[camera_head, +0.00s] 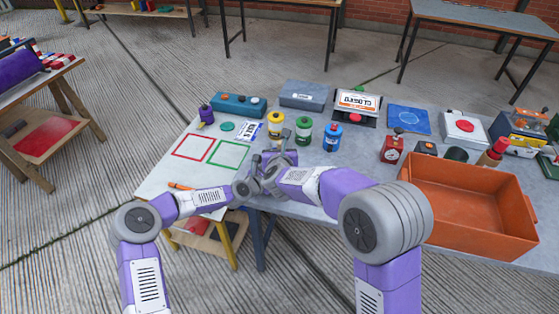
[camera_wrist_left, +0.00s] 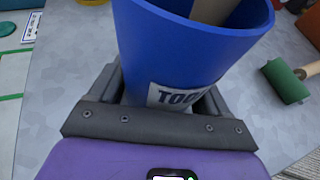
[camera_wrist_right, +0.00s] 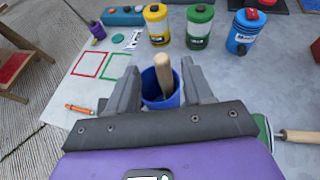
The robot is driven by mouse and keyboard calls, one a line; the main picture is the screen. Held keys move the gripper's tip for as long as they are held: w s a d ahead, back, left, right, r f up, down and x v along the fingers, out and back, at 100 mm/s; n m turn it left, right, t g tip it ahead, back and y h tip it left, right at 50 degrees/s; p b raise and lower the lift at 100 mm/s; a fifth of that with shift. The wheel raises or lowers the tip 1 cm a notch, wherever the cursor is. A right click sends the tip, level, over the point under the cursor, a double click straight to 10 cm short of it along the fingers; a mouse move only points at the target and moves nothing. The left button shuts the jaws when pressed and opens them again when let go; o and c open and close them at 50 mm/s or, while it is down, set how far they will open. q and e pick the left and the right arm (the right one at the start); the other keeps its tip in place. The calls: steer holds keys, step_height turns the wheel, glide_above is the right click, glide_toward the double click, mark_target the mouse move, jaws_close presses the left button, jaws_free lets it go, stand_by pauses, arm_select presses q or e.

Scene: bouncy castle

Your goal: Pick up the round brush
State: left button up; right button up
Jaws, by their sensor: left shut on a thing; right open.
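A blue cup lettered "TOO..." (camera_wrist_left: 185,55) fills the left wrist view. My left gripper (camera_wrist_left: 160,95) is shut on it, one finger at each side. A wooden handle (camera_wrist_right: 165,74) stands tilted out of the cup. Its lower end is hidden inside, so I cannot tell whether it belongs to the round brush. My right gripper (camera_wrist_right: 160,80) is open, its fingers on either side of the handle and apart from it. In the head view my right gripper (camera_head: 272,158) hides most of the cup. A green-headed tool with a wooden handle (camera_wrist_left: 286,82) lies beside the cup.
Yellow (camera_head: 275,126), green (camera_head: 304,131) and blue (camera_head: 332,137) canisters stand behind the grippers. A large orange bin (camera_head: 470,212) is at the right. Red (camera_head: 193,147) and green (camera_head: 229,154) outlined squares on the left of the table are empty. An orange crayon-like stick (camera_wrist_right: 79,109) lies near the edge.

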mark_target(279, 146)
steer(key=x, duration=0.4)
steer(key=shift+w, duration=0.15)
jaws_close()
